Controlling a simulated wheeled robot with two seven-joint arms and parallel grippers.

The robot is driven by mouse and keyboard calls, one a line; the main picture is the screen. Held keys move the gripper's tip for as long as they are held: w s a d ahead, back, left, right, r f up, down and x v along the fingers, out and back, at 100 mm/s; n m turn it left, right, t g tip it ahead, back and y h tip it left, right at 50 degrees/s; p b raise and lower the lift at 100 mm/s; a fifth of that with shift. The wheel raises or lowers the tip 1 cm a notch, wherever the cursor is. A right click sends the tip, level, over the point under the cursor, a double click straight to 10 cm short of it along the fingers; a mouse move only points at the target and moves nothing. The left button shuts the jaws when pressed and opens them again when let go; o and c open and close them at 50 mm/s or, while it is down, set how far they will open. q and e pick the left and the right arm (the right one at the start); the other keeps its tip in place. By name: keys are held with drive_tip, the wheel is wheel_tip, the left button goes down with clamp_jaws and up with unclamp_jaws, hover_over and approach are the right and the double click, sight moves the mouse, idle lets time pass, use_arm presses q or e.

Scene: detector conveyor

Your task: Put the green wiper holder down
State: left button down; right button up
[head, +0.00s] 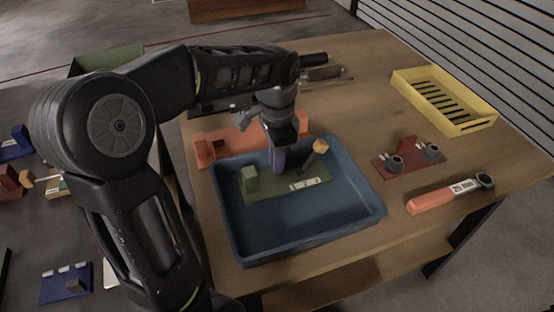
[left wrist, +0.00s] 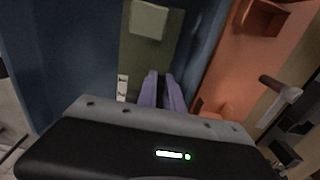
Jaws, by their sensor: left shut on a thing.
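The green wiper holder (head: 262,195) is a flat green plate with a raised block at its left end and a white label. It is within the blue tray's outline in the head view; I cannot tell whether it touches the tray floor. My left gripper (head: 279,168) points down at its rear edge and is shut on it. In the left wrist view, the purple fingers (left wrist: 162,90) are close together at the green plate (left wrist: 147,57). The blue tray (head: 310,227) has free floor in front of the holder. My right gripper is not in view.
An orange holder (head: 205,151) lies behind the tray. A red holder (head: 390,168) with dark round parts, an orange-handled tool (head: 432,200) and a yellow basket (head: 462,126) are to the right on the wooden table (head: 345,115). Dark tools lie at the back.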

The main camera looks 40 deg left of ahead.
use_arm(q)
drive_tip(key=shift+f, duration=0.1)
drive_tip(key=c, duration=1.5)
unclamp_jaws()
drive_tip(key=shift+r+p, duration=0.45)
drive_tip(key=shift+r, duration=3.45)
